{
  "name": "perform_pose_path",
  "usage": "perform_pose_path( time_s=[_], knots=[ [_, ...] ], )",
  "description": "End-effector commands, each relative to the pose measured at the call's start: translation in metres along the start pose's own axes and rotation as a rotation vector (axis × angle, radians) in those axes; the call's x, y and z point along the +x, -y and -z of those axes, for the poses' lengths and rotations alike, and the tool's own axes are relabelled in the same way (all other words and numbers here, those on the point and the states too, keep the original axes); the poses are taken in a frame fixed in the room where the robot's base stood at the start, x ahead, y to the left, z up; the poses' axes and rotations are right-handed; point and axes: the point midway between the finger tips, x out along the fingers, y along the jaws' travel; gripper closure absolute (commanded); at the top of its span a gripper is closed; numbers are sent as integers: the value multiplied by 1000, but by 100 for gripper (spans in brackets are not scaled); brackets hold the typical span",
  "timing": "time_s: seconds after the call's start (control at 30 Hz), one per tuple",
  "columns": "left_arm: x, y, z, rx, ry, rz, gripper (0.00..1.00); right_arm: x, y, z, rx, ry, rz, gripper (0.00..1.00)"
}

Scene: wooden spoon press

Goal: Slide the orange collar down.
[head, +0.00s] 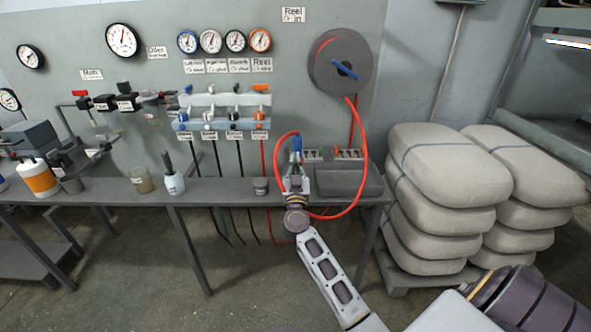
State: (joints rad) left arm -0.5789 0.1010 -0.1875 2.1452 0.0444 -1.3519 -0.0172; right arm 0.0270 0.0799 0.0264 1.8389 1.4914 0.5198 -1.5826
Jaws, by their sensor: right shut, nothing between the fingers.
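An orange fitting (260,116) sits at the right end of the valve manifold, above a label and below the orange-rimmed gauge. I take it for the orange collar, but it is too small to tell how far down it sits. An orange lever (262,87) is above it. My right gripper (296,165) is shut and empty over the shelf, to the right of and lower than the collar, apart from it. A blue fitting (297,143) on the red hose shows just above its fingers; I cannot tell whether they touch. My left gripper is out of view.
The red hose (362,150) loops from the grey reel (340,62) around my right gripper. A grey tray (345,182) and a small cup (261,186) flank the gripper on the shelf (215,190). Stacked sacks (450,170) stand at right.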

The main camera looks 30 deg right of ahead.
Motion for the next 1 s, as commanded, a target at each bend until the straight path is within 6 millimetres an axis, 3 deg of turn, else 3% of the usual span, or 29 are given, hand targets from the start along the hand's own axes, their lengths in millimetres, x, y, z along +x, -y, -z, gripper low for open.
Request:
perform_pose_path(
  time_s=[0.6, 1.0],
  knots=[
    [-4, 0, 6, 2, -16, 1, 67, 6, 0, -1, -1, 0, 0, 100],
    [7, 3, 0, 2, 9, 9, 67, 0, 0, -18, -1, 1, 2, 100]
  ],
)
